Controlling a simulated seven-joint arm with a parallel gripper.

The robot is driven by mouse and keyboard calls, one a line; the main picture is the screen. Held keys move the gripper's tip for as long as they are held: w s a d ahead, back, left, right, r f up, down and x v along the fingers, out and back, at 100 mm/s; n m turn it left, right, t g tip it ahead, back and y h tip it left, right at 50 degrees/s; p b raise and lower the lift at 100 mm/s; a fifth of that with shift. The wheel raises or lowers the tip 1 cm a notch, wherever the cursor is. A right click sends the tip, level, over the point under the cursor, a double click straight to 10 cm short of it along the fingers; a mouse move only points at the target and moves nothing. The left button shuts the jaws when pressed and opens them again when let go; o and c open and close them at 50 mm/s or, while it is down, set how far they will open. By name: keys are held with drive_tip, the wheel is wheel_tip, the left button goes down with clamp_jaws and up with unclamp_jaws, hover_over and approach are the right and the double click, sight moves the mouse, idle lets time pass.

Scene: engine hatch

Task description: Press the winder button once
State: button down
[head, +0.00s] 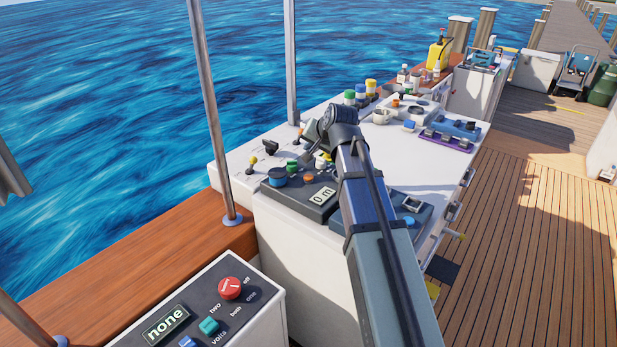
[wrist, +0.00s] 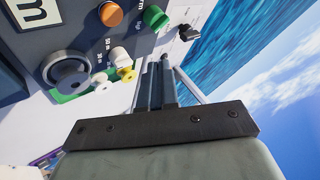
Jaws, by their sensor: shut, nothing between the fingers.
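A dark control box (head: 303,197) with a "0 m" display (head: 322,196) stands on the white console, partly behind my arm. It carries a blue knob (head: 277,177), a green button (head: 292,167) and an orange button (head: 308,178). The wrist view shows the orange button (wrist: 110,14) and green button (wrist: 155,18) close up. No label naming a winder is readable, so I cannot tell which button it is. My gripper (wrist: 160,82) is shut and empty, apart from both buttons in the picture. My arm hides it in the head view.
A grey dial (wrist: 66,70) and white and yellow knobs (wrist: 122,64) lie left of my fingers in the wrist view. A separate box with a red knob (head: 230,288) and a "none" display stands at front left. Upright poles (head: 212,110) rise left of the console.

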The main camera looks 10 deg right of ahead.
sight(310, 178)
drive_tip(key=shift+f, duration=3.6)
drive_tip(key=shift+f, duration=0.1)
drive_tip(key=shift+f, duration=0.3)
drive_tip(key=shift+f, duration=0.85)
idle(0.4)
drive_tip(key=shift+r, duration=1.25)
drive_tip(key=shift+r, duration=0.15)
drive_tip(key=shift+r, duration=2.35)
